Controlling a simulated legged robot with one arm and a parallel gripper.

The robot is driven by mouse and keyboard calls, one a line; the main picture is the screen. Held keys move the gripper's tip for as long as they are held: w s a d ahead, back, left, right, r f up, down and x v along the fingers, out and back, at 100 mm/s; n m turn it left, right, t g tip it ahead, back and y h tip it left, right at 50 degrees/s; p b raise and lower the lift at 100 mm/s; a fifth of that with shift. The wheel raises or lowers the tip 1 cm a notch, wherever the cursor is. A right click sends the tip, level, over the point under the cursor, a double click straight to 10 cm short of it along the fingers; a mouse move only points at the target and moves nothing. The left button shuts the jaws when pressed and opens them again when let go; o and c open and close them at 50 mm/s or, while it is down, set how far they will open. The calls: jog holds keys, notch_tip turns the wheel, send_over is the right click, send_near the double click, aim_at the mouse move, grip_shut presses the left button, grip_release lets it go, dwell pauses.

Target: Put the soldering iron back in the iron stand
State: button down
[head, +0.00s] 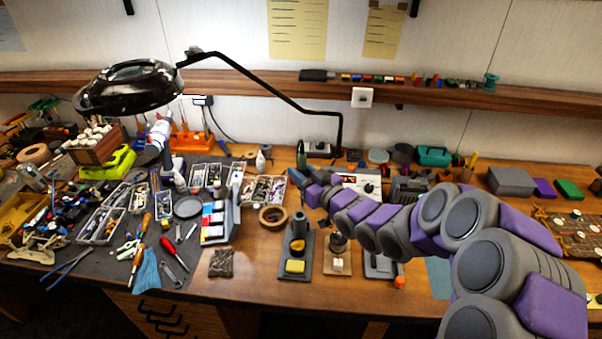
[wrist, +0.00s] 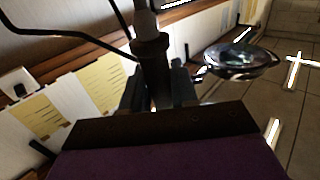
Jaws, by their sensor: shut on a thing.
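My gripper (head: 300,178) is at the end of my arm, raised over the middle of the bench. In the wrist view my gripper (wrist: 156,88) is shut on the soldering iron (wrist: 146,28), which shows as a pale shaft with a dark collar between the fingers. The iron's tip is not clear in either view. A dark stand (head: 286,245) with a round holder and a yellow sponge is on the bench below my gripper, apart from it. Beside it are a wooden-based stand (head: 330,268) with a pale sponge and a grey-based one partly behind my arm.
A soldering station (head: 366,183) with a red display is behind my arm. A black magnifier lamp (head: 130,88) reaches over the left bench. Tape (head: 272,217) and a grey rack (head: 220,222) are left of the stands. Tools crowd the left mat.

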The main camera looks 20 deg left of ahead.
jog(key=shift+f, duration=0.1)
jog(key=shift+a+f, duration=0.4)
jog(key=shift+f, duration=0.25)
jog(key=shift+s+p, duration=0.1)
jog(key=shift+p, duration=0.4)
dwell(1.3)
notch_tip(320, 180, down, 10)
jog(key=b, duration=0.2)
jog(key=shift+r+b, duration=0.15)
jog(key=shift+b, duration=0.25)
dwell(3.6)
jog(key=c, duration=0.8)
grip_release()
jog(key=shift+d, duration=0.1)
